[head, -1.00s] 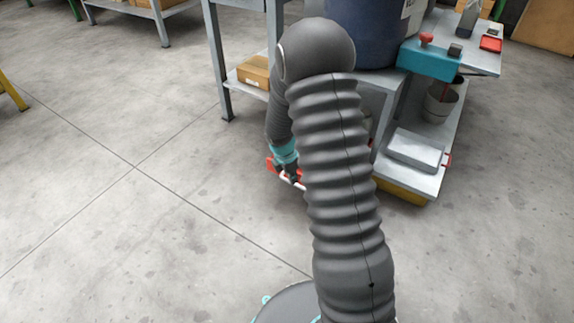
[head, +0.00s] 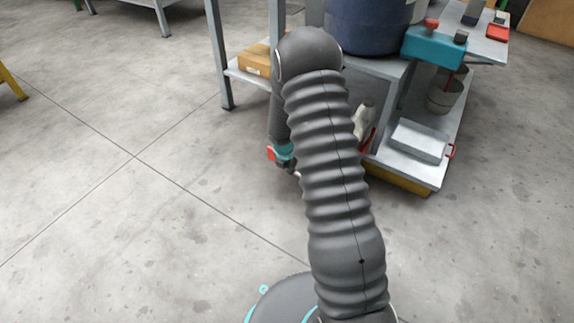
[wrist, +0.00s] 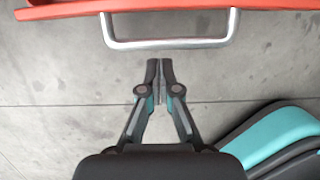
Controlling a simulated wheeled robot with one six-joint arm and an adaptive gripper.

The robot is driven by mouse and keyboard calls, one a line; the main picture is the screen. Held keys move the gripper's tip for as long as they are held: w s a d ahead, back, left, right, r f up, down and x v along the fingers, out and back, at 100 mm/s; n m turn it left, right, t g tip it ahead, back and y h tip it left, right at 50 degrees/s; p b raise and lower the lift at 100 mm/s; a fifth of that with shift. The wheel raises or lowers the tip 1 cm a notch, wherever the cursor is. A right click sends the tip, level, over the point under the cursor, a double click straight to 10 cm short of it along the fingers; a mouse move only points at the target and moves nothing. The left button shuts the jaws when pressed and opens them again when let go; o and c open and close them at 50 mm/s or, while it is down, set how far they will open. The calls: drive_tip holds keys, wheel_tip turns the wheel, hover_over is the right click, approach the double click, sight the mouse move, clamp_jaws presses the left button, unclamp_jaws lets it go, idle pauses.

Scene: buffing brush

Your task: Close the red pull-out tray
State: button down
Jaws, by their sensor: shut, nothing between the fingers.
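The red pull-out tray (wrist: 60,8) runs along the top of the wrist view, with only its front edge showing. Its metal bar handle (wrist: 170,43) hangs below that edge, toward my gripper. My gripper (wrist: 160,62) is shut and empty. Its fingertips are just short of the handle bar, with a small gap of floor showing between. In the head view a small red piece of the tray (head: 271,153) shows beside my gripper, low by the bench. My arm hides the rest of the tray, so I cannot tell how far it is pulled out.
The grey bench carries a dark blue drum (head: 365,22) and a teal box (head: 433,43). A low shelf with a grey-white case (head: 419,140) and a bucket (head: 446,95) stands to the right. A cardboard box (head: 256,59) sits on the left shelf. The left floor is clear.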

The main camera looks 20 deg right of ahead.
drive_tip(key=shift+w+d+f, duration=0.3)
drive_tip(key=shift+w+d, duration=0.4)
drive_tip(key=shift+d, duration=0.15)
drive_tip(key=shift+w+d+f, duration=0.25)
drive_tip(key=shift+w+d, duration=0.4)
drive_tip(key=shift+d, duration=0.2)
